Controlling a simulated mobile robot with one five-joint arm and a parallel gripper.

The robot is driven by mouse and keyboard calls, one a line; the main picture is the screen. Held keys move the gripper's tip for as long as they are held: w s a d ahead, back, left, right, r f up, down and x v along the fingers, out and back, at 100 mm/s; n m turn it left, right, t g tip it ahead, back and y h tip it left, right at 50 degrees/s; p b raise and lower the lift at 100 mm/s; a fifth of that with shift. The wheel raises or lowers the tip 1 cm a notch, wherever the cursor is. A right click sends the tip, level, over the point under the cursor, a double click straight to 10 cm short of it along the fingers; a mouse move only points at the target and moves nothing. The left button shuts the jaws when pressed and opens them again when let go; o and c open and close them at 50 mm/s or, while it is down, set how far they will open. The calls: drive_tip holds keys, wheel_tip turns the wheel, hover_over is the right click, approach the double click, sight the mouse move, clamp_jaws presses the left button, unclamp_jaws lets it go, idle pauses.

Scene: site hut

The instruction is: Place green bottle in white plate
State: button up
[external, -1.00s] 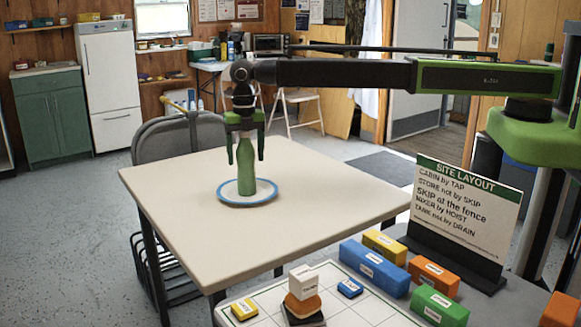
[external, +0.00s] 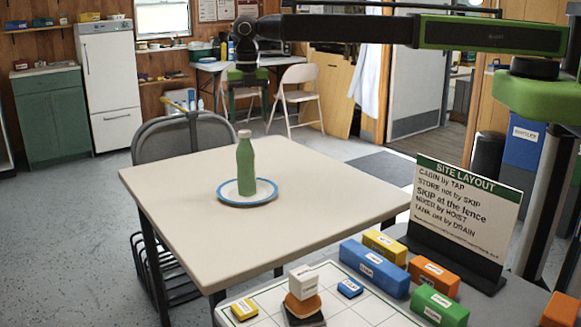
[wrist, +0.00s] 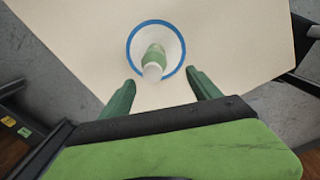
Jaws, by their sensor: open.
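The green bottle (external: 246,166) with a pale cap stands upright on the white plate (external: 229,192), which has a blue rim and rests on the beige table. In the wrist view the bottle (wrist: 154,58) is seen from above inside the plate (wrist: 173,38). My gripper (external: 248,115) is raised above the bottle and apart from it. In the wrist view its two green fingers (wrist: 160,85) are spread wide with nothing between them, and the bottle lies beyond the tips.
The beige table (external: 180,215) is otherwise clear. A second surface in front holds a sign board (external: 465,210), a blue block (external: 374,268), a green block (external: 438,305) and other small blocks. A grey chair (external: 190,140) stands behind the table.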

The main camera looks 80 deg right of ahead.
drive_tip(key=s+d+m, duration=0.4)
drive_tip(key=s+m, duration=0.3)
drive_tip(key=s, duration=0.3)
drive_tip(key=s+d+m, duration=0.4)
drive_tip(key=s+m, duration=0.4)
drive_tip(key=s, duration=0.2)
drive_tip(key=s+d+m, duration=0.4)
drive_tip(key=s+m, duration=0.4)
drive_tip(key=s, duration=0.3)
drive_tip(key=shift+d, duration=0.35)
drive_tip(key=shift+s+f+b, duration=0.1)
drive_tip(key=shift+f+b, duration=0.65)
